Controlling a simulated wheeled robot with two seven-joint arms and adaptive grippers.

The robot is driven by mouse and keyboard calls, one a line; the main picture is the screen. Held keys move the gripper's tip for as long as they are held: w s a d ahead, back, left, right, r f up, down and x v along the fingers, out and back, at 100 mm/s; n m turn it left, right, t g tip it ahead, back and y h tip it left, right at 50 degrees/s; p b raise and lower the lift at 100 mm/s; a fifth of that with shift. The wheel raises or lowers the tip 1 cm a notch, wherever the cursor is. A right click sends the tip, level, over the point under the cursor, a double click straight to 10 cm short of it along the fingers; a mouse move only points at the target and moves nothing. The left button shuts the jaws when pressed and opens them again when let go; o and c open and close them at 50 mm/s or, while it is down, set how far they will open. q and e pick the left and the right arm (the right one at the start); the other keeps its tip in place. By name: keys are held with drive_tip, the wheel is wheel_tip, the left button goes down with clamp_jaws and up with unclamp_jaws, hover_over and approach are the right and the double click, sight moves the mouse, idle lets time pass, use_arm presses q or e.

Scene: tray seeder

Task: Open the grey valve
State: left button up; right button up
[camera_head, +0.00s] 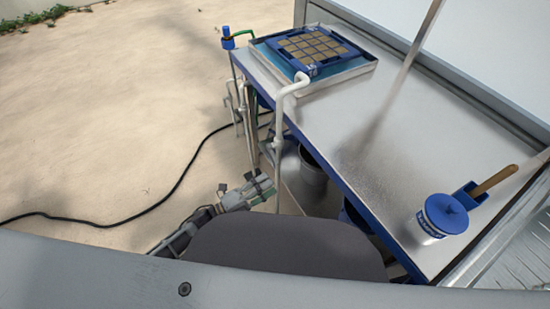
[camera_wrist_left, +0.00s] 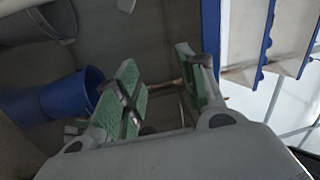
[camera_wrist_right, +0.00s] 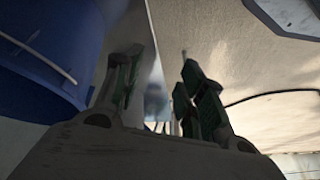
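I cannot make out the grey valve for certain in any view. A white pipe (camera_head: 280,125) runs down from the tray at the bench's left end, past my left gripper. My left gripper (camera_head: 262,188) is low beside the bench, near the lower part of this pipe. In the left wrist view its green-padded fingers (camera_wrist_left: 158,75) stand apart, with thin rods behind the gap. A dark cross-shaped piece (camera_wrist_left: 122,100) shows against one finger; I cannot tell if it belongs to the gripper. My right gripper (camera_wrist_right: 160,75) shows only in its wrist view, fingers apart, nothing clearly between them.
The metal bench (camera_head: 365,140) carries a blue seed tray (camera_head: 307,65), a lidded blue-and-white tub (camera_head: 445,215) and a wooden-handled tool (camera_head: 495,180). A grey bucket (camera_head: 312,170) stands under it. A blue bucket (camera_wrist_left: 70,95) is left of my left gripper. A black cable (camera_head: 170,190) crosses the floor.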

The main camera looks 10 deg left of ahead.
use_arm(q)
drive_tip(key=a+f+m+t+y, duration=0.3)
drive_tip(key=a+f+m+t, duration=0.1)
drive_tip(key=a+f, duration=0.1)
drive_tip(key=shift+w+a+t, duration=0.2)
drive_tip(key=shift+a+t, duration=0.15)
drive_tip(key=shift+t, duration=0.05)
use_arm(e)
drive_tip(key=s+d+f+g+h, duration=0.1)
drive_tip(key=s+d+f, duration=0.3)
drive_tip(key=s+f, duration=0.4)
drive_tip(key=shift+s+f+g+h, duration=0.3)
drive_tip(key=shift+f+g, duration=0.1)
drive_tip(key=shift+f, duration=0.45)
use_arm(q)
drive_tip(key=shift+w+d, duration=0.1)
drive_tip(key=shift+w, duration=0.05)
